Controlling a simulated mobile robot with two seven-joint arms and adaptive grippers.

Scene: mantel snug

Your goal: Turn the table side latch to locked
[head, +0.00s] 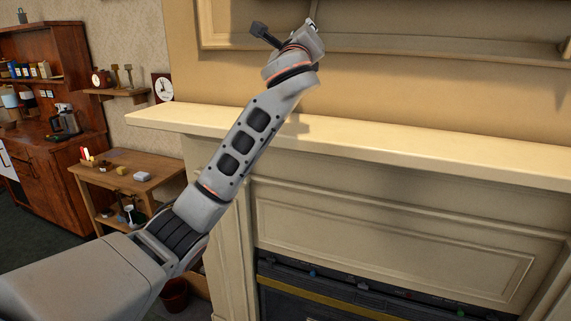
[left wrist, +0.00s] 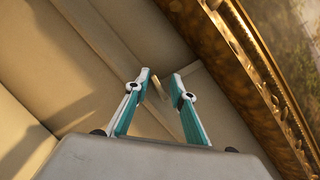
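I cannot make out a latch in either view. A small wooden side table (head: 160,170) stands at the left in the head view, and no latch shows on it. My left arm (head: 245,140) reaches up across the mantel, with its wrist high in front of the wall above the shelf. In the left wrist view my left gripper (left wrist: 160,80) has its two teal and white fingers apart, with nothing held between them. Cream panel moulding shows behind the fingers. My right gripper is in neither view.
The cream mantel shelf (head: 430,165) spans the middle and right, above a dark firebox with a yellow strip (head: 320,301). A gilt picture frame (left wrist: 250,60) is close at the right of the left wrist view. A wooden cabinet (head: 50,145) stands far left.

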